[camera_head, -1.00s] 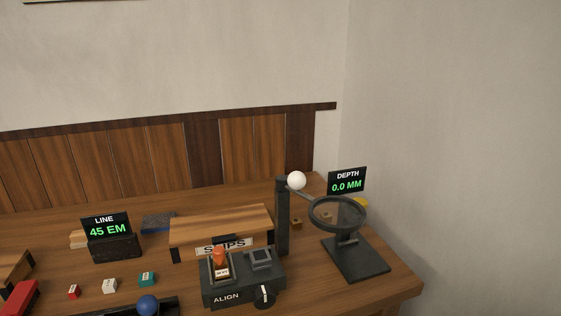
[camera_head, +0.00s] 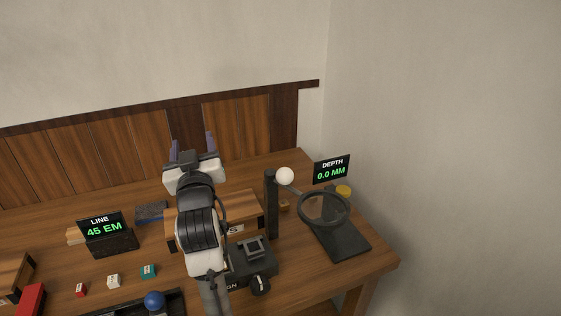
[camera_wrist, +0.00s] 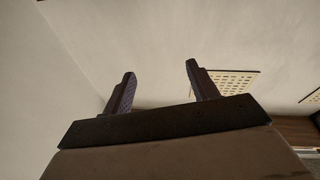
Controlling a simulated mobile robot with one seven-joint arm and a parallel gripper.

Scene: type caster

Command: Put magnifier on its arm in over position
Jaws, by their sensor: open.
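The magnifier (camera_head: 324,209) is a round dark-rimmed lens at the right of the bench in the head view. Its thin arm runs to a white ball (camera_head: 285,176) near the top of a dark upright post (camera_head: 271,205). The lens hangs in front of a dark stand with a flat base (camera_head: 341,242). My gripper (camera_head: 192,146) is raised over the bench, left of the post and apart from the magnifier. Its two fingers point up and away, spread with nothing between them. The wrist view shows the same empty fingers (camera_wrist: 158,88) against wall and ceiling.
The ALIGN device (camera_head: 256,262) stands below the post, partly hidden by my arm. A DEPTH display (camera_head: 332,170) stands behind the magnifier and a LINE display (camera_head: 102,228) at left. A wooden box (camera_head: 240,208) is behind my arm. Small coloured blocks (camera_head: 148,271) lie at front left.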

